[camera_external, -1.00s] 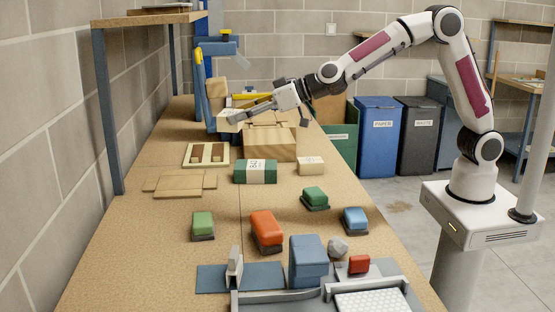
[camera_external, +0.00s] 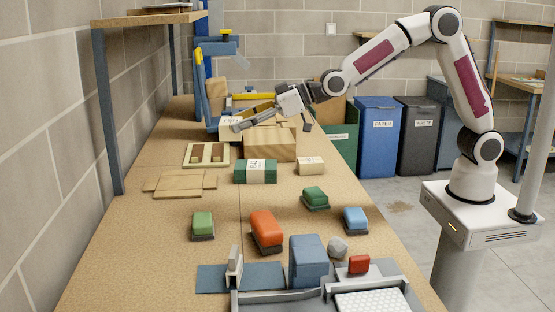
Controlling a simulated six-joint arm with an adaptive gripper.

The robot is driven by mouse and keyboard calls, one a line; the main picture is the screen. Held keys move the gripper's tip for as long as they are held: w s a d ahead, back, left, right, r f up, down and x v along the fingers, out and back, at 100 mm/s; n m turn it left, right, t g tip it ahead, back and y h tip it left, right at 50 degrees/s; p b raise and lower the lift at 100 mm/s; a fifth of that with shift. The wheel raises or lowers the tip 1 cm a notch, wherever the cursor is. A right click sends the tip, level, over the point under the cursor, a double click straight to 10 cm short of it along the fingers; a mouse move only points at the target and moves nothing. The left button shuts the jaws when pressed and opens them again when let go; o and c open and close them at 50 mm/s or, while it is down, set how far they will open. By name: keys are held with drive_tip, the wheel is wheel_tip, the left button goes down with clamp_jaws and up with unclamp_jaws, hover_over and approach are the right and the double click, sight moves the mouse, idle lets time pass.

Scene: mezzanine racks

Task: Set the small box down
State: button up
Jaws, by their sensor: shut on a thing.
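My gripper (camera_external: 243,120) is at the far part of the long workbench (camera_external: 140,235), pointing left and slightly down. Its fingers are shut on a small pale box (camera_external: 228,127), which the fingers partly hide. The box is beside the striped wooden block (camera_external: 270,143), toward its upper left in the picture. I cannot tell whether the box touches the surface below it.
Nearby are a green box with a white band (camera_external: 255,171), a small cream box (camera_external: 310,166) and a tray with brown pieces (camera_external: 206,163). A blue stand with a yellow lever (camera_external: 198,75) rises behind. Coloured sanding-block-like items stand nearer the camera.

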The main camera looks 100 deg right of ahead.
drive_tip(key=s+a+f+n+y, duration=0.2)
drive_tip(key=s+f+y, duration=0.1)
drive_tip(key=f, duration=0.2)
drive_tip(key=s+a+f+n+g+y, duration=0.1)
drive_tip(key=s+a+f+n+y, duration=0.1)
drive_tip(key=s+f+n+y, duration=0.1)
wheel_tip(320, 180, down, 2)
drive_tip(key=shift+s+a+f, duration=0.2)
drive_tip(key=shift+s+f, duration=0.05)
drive_tip(key=shift+s, duration=0.4)
idle(0.4)
drive_tip(key=shift+f, duration=3.15)
drive_tip(key=shift+f, duration=0.1)
drive_tip(key=shift+f, duration=1.75)
drive_tip(key=shift+f, duration=0.1)
drive_tip(key=o, duration=1.1)
